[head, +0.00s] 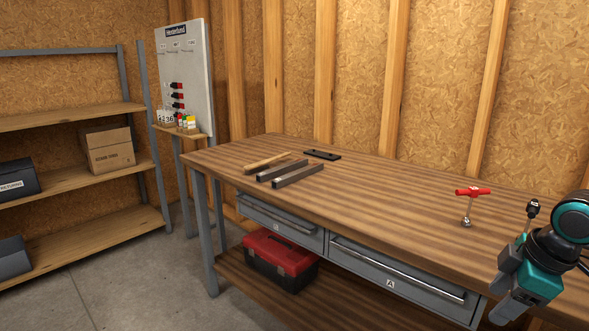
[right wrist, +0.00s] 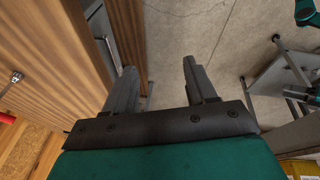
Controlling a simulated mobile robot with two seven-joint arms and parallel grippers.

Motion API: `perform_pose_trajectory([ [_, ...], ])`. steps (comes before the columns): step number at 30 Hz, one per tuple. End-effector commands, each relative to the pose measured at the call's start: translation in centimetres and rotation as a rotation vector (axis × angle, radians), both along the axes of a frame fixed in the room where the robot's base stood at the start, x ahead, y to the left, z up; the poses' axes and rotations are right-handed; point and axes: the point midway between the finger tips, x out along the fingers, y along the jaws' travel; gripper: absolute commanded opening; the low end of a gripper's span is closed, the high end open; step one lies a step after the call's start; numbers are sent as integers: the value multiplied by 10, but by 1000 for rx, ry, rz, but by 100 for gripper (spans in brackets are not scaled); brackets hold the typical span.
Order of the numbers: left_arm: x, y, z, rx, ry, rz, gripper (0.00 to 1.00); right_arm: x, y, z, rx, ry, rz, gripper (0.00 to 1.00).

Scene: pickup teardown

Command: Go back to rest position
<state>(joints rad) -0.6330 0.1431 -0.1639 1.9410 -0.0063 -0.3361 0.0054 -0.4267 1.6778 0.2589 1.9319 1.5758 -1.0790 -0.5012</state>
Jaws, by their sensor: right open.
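My right gripper (head: 507,305) is at the lower right of the head view, by the front edge of the wooden workbench (head: 400,208). In the right wrist view its two dark fingers (right wrist: 158,82) stand apart with nothing between them, above the grey floor. My left gripper is not in the head view.
A red-handled tool (head: 471,193) stands on the bench near my right arm. Metal bars (head: 297,175) and a black plate (head: 322,154) lie at the bench's far end. A red toolbox (head: 281,258) sits below. Shelves (head: 75,180) stand left; the floor (head: 150,285) between is clear.

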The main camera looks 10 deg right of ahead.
Motion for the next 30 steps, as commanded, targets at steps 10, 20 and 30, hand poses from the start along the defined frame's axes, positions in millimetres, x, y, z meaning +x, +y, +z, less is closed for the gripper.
perform_pose_trajectory([
  [10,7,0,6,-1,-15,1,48,-34,3,-144,145,-176,-251,56],
  [20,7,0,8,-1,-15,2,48,-76,88,-235,294,-334,-426,56],
  [30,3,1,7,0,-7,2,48,-96,209,-252,458,-496,-550,56],
])
